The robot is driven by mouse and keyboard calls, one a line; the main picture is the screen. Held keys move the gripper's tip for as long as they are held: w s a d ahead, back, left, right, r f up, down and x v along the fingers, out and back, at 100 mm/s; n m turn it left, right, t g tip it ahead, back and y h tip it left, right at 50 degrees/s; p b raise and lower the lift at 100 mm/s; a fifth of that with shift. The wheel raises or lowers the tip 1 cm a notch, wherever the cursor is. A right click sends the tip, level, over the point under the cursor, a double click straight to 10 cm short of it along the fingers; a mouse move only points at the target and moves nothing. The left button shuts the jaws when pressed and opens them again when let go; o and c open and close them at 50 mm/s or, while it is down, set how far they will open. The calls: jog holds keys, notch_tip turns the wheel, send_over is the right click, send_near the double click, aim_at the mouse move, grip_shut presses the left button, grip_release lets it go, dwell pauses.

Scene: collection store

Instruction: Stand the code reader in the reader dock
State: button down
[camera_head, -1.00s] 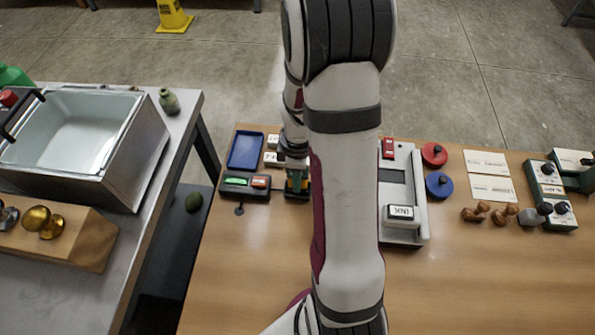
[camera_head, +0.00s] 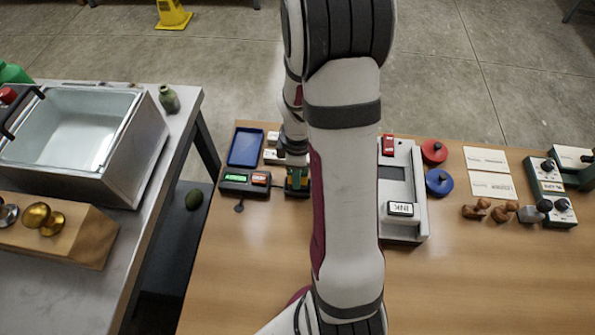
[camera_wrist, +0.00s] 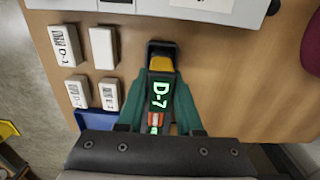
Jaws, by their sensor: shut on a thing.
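My gripper (camera_wrist: 158,115) is shut on a dark body with a yellow part, which looks like the code reader (camera_wrist: 162,66). Its green fingers lie on both sides of it. A lit green "D-7" shows between the fingers, with an orange and white patch below. I cannot tell whether these belong to the reader or to something under it. In the head view my gripper (camera_head: 297,182) is low over the table, right of a dark console (camera_head: 246,190) with a green display and an orange label. I cannot tell which part is the reader dock; the reader's lower end is hidden.
Small white boxes (camera_wrist: 103,48) stand close to the held reader. A blue tray (camera_head: 245,148) lies behind the console. A white machine with an ink block (camera_head: 400,230) stands to the right. The table front is clear. A metal basin (camera_head: 135,150) stands on the left counter.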

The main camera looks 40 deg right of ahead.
jog(key=shift+f, duration=0.55)
jog(key=c, duration=0.8)
grip_release()
jog(key=shift+c, duration=0.2)
jog(key=shift+r, duration=5.5)
